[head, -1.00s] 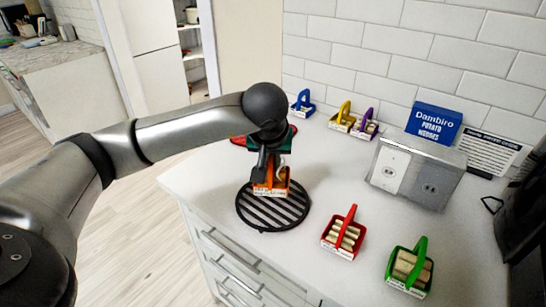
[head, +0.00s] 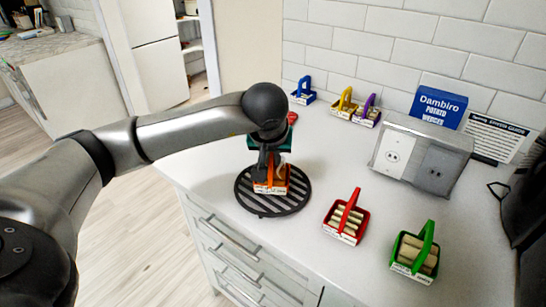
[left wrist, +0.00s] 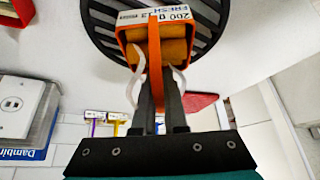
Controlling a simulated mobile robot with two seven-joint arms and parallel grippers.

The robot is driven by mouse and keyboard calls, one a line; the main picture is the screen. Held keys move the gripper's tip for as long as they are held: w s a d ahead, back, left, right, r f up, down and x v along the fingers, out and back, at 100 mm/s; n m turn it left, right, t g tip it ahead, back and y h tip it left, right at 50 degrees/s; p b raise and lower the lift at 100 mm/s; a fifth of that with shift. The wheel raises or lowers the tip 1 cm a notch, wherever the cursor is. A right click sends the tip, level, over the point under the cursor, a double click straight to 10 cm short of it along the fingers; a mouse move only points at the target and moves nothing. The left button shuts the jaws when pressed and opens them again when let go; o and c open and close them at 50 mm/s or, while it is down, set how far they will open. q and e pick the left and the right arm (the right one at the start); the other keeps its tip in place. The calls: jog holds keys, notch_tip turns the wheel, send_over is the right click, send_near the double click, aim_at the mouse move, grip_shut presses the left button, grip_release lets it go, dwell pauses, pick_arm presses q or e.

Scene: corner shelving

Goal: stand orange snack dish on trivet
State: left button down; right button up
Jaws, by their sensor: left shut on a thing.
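The orange snack dish (head: 264,187), a small basket with an upright handle and a white label, is at the black slatted round trivet (head: 296,198) in the head view. My left gripper (head: 268,168) is above the dish, shut on its handle. In the left wrist view the dish (left wrist: 178,46) sits over the trivet (left wrist: 100,24), with the gripper fingers (left wrist: 155,78) on either side of the orange handle. The dish looks upright and within the trivet's outline. I cannot tell whether its base touches the bars. My right gripper is not in view.
A red dish (head: 345,218) and a green dish (head: 414,254) stand right of the trivet. Blue (head: 303,93), yellow (head: 343,106) and purple (head: 367,113) dishes stand along the wall. A grey outlet box (head: 421,157) and a blue carton (head: 439,106) are behind.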

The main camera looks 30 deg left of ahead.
pick_arm(q)
jog(key=shift+f+b, duration=0.15)
jog(key=shift+b, duration=0.15)
dwell(0.5)
jog(key=c, duration=0.9)
grip_release()
jog(key=shift+s+f, duration=0.1)
jog(key=p+v, duration=0.2)
jog(key=v, duration=1.3)
jog(key=shift+r, duration=0.2)
